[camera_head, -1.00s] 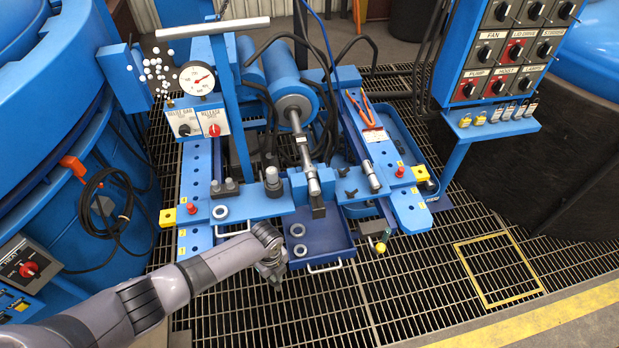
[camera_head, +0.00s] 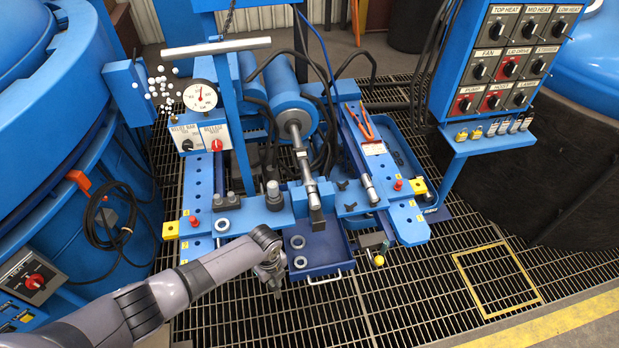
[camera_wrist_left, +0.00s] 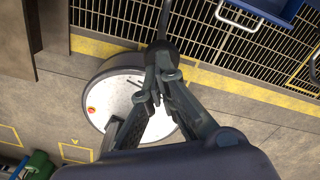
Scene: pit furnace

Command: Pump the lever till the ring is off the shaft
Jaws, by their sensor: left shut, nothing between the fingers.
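My left gripper (camera_head: 273,287) is shut and empty, in front of the blue press bench and left of the blue tray's handle. It also shows in the left wrist view (camera_wrist_left: 157,98), with nothing between the fingers. A short lever with a yellow knob (camera_head: 378,260) sits at the bench's front right, apart from the gripper. The grey shaft (camera_head: 303,160) runs from the blue cylinder (camera_head: 295,117) toward the front. I cannot tell whether a ring is on it. Two grey rings (camera_head: 298,242) lie in the tray (camera_head: 335,262); another ring (camera_head: 221,225) is on the bench's left. My right gripper is not in view.
A gauge (camera_head: 200,95) stands above a panel with a red release knob (camera_head: 216,145). A switch panel (camera_head: 510,60) stands at the right. Open grating (camera_head: 410,305) lies in front of the bench.

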